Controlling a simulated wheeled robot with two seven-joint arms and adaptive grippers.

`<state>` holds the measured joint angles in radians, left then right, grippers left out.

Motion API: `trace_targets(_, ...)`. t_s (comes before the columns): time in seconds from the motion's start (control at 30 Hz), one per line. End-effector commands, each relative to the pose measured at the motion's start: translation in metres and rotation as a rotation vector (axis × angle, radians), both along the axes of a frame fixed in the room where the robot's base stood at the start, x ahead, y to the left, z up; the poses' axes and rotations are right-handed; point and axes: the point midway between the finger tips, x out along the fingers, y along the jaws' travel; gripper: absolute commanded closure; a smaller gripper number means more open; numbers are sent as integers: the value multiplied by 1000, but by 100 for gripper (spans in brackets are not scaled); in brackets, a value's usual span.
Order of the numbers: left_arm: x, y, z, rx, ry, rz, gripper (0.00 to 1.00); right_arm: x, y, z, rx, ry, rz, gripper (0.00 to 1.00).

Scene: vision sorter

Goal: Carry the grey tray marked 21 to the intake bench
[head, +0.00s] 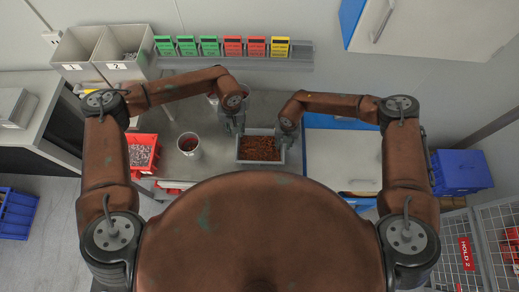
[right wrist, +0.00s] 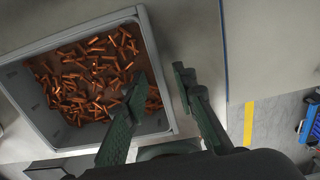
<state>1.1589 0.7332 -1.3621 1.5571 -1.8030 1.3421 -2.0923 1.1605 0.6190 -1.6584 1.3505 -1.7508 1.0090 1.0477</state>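The grey tray (head: 260,162), filled with copper-brown pieces, sits on the grey bench in front of me in the head view. It also fills the left of the right wrist view (right wrist: 148,45). No number 21 is readable on it. My right gripper (head: 287,138) is at the tray's right side. In the right wrist view its fingers (right wrist: 163,84) are apart, one over the inside of the tray and one outside, straddling the right wall with gaps showing. My left gripper (head: 233,127) is at the tray's far left corner; its fingers are too small to judge.
A container with reddish contents (head: 189,145) and a red bin (head: 142,152) stand left of the tray. Grey bins (head: 125,68) and coloured cards (head: 232,46) line the back. A white-topped unit (head: 343,160) adjoins on the right. Another bench (head: 38,128) stands far left.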

Motion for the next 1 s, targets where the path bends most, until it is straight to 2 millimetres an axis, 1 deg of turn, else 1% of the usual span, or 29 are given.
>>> trace_targets(0.13, 0, -1, 6, -1, -1, -1, 75, 1, 0, 6, 0, -1, 0, 75)
trace_targets(0.23, 0, -1, 6, 0, -1, -1, 75, 1, 0, 19, 2, -2, 1, 75)
trace_targets(0.5, 0, 0, 6, 0, -1, -1, 75, 2, 0, 75, 1, -2, 1, 75)
trace_targets(0.6, 0, 0, 6, 0, -1, -1, 75, 2, -1, 93, 0, -2, 1, 75)
trace_targets(0.7, 0, 0, 6, 0, -1, -1, 75, 2, 0, 107, 0, -1, 0, 75)
trace_targets(0.83, 0, 0, 6, 0, 0, -1, 75, 1, -1, 117, -1, 1, -1, 75)
trace_targets(1.0, 0, 0, 6, 0, 0, -1, 75, 2, -1, 120, -1, 1, -1, 75)
